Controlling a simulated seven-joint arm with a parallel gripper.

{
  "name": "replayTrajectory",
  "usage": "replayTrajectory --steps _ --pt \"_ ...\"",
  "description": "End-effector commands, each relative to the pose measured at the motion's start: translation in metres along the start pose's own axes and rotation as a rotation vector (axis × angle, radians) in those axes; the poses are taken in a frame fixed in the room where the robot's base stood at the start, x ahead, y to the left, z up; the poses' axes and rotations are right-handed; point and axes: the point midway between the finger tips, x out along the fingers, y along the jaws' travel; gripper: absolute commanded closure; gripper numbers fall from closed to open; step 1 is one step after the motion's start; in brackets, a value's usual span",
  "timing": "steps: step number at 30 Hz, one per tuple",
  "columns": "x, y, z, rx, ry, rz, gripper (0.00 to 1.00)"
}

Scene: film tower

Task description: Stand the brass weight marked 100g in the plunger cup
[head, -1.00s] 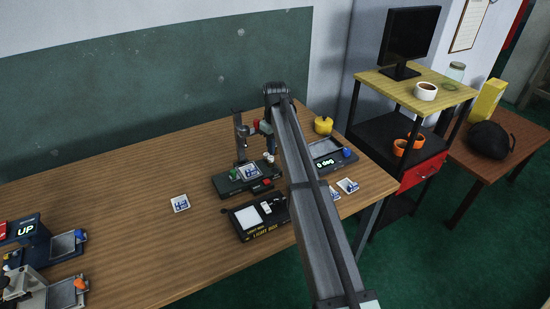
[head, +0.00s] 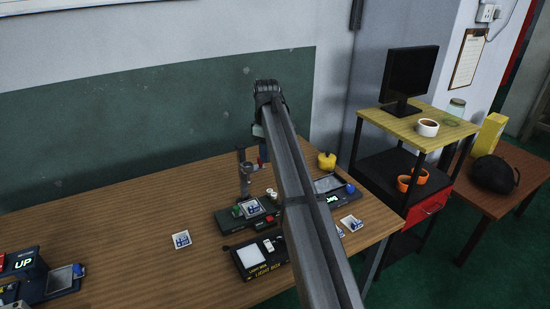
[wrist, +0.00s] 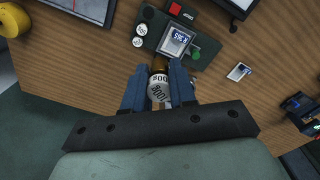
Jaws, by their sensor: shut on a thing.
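My gripper (wrist: 160,88) has its two blue fingers shut on the weight (wrist: 158,92), a small pale-topped cylinder. Its label appears upside down and seems to read 100g. The tower stands on a dark base, which also shows in the wrist view (wrist: 178,25) beyond the fingers. A brownish part lies just beyond the weight; I cannot tell whether it is the plunger cup, or whether they touch.
Two round white-topped pieces (wrist: 139,35) sit on the base. A light box (head: 262,255) stands in front. A film card (head: 181,239) lies to the left, a yellow object (head: 326,160) at the back right. The left-middle of the table (head: 110,225) is mostly clear.

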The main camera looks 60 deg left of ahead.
Motion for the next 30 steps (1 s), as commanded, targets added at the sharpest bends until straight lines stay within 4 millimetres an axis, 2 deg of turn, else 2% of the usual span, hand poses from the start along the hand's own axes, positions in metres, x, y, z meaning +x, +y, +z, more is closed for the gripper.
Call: replayTrajectory --steps 6,12,20,30 --pt "-0.019 -0.013 -0.03 -0.242 0.0 0.0 1.0" --pt "-0.032 -0.023 -0.051 -0.407 0.0 0.001 1.0" --pt "-0.035 -0.027 -0.058 -0.479 0.0 0.0 1.0" --pt "-0.018 -0.028 -0.058 -0.478 0.0 -0.001 1.0"
